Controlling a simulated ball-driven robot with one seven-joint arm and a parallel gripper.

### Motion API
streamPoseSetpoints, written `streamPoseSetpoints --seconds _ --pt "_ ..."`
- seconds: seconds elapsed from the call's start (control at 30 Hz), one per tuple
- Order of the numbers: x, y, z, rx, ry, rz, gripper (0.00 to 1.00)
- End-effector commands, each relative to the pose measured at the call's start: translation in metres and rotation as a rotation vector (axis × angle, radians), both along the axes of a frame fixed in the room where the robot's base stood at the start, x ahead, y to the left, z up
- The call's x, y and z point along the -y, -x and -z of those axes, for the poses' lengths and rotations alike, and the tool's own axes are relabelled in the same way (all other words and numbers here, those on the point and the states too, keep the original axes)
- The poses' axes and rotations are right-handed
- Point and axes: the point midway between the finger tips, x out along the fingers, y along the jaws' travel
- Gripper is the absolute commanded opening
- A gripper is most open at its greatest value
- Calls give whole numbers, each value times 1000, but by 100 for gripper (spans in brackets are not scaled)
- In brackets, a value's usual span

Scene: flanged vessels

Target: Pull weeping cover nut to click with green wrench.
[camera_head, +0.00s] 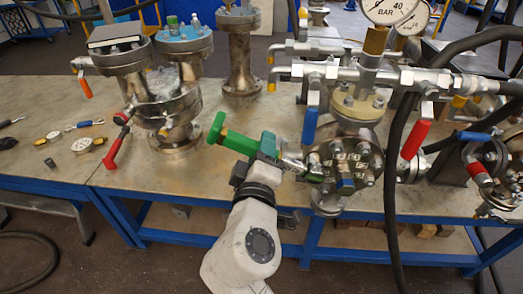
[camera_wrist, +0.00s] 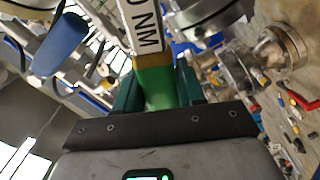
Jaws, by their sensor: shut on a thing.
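My gripper (camera_head: 266,148) is shut on the green wrench (camera_head: 232,141), in front of the flanged vessel at the bench's front edge. In the wrist view my gripper (camera_wrist: 157,88) has its dark green jaws on both sides of the wrench's green grip (camera_wrist: 154,84); a white part marked "NM" runs upward from it. In the head view the wrench's metal end (camera_head: 293,161) reaches the left side of the bolted cover (camera_head: 345,165), at or close to a nut there. Whether it is seated is unclear. Several cover nuts show; I cannot make out which one weeps.
Pipes with a blue lever (camera_head: 309,125) and a red lever (camera_head: 415,140) stand close around the cover. A pressure gauge (camera_head: 388,8) is above. A black hose (camera_head: 397,150) hangs right. Left on the bench (camera_head: 225,180) stands another flanged vessel (camera_head: 172,112) with a red lever.

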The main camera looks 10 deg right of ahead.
Motion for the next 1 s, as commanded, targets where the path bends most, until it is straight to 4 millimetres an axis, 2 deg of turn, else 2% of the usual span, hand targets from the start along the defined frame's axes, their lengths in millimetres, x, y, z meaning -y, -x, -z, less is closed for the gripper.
streamPoseSetpoints --seconds 0.27,0.7,1.0 --pt "-2 8 -3 8 -13 -2 2" --pt "-14 47 -3 8 -14 0 2" --pt "-15 48 -3 9 -14 1 2"
